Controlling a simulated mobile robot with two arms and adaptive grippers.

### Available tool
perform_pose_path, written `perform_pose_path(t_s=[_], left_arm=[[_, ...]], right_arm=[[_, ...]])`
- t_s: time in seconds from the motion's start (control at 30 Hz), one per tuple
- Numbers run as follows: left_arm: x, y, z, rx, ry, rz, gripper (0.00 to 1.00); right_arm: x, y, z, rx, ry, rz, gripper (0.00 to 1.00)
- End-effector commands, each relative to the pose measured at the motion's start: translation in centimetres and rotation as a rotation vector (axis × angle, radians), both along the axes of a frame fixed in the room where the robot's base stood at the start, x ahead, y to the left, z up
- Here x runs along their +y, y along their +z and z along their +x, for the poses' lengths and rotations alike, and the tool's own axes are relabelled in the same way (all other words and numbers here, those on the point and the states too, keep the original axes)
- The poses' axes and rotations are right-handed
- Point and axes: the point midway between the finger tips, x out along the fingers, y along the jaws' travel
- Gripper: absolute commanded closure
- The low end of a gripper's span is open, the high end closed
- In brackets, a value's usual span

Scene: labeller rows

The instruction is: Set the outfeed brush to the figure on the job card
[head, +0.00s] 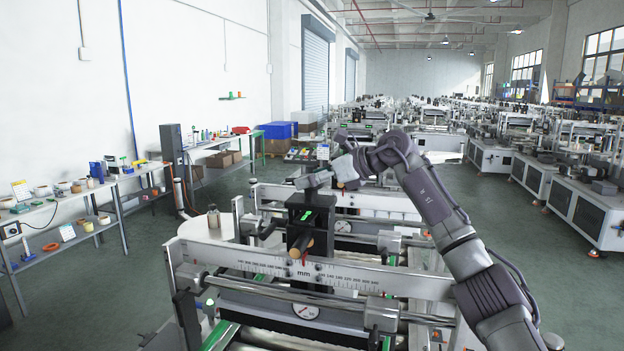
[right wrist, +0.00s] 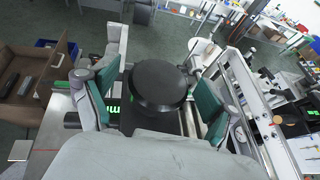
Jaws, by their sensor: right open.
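A white mm scale bar (head: 352,278) runs across the near machine. A black carriage block (head: 322,205) with a small green readout stands behind it, and a copper-coloured cylinder (head: 300,246) and red pointer are at the bar. I cannot tell which unit is the outfeed brush. My right gripper (head: 318,180) is above the block. In the right wrist view its teal-padded fingers (right wrist: 157,98) are open on either side of a black round knob (right wrist: 158,82), with gaps seen at both sides. My left gripper is out of view.
A round dial gauge (head: 306,311) sits below the scale bar. More machines (head: 490,155) stand in rows behind and to the right. Benches with small items (head: 52,200) line the left wall. Open floor (head: 85,285) lies between benches and machine.

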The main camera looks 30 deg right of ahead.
Motion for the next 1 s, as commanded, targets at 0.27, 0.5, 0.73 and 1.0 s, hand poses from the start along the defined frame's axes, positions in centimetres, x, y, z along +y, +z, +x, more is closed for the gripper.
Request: perform_pose_path(t_s=[0.27, 0.5, 0.73, 1.0], left_arm=[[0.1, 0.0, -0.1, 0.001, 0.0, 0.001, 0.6], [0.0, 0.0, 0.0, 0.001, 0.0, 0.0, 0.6], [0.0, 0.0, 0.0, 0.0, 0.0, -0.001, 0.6], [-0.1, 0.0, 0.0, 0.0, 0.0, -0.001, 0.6]], right_arm=[[-1.5, 1.2, -2.4, -0.001, -0.003, -0.002, 0.14], [-3.8, 3.1, -6.6, -0.001, -0.005, -0.002, 0.14], [-5.2, 4.3, -9.1, 0.0, -0.001, 0.0, 0.14], [-5.4, 4.6, -9.7, 0.0, 0.0, 0.0, 0.14]])
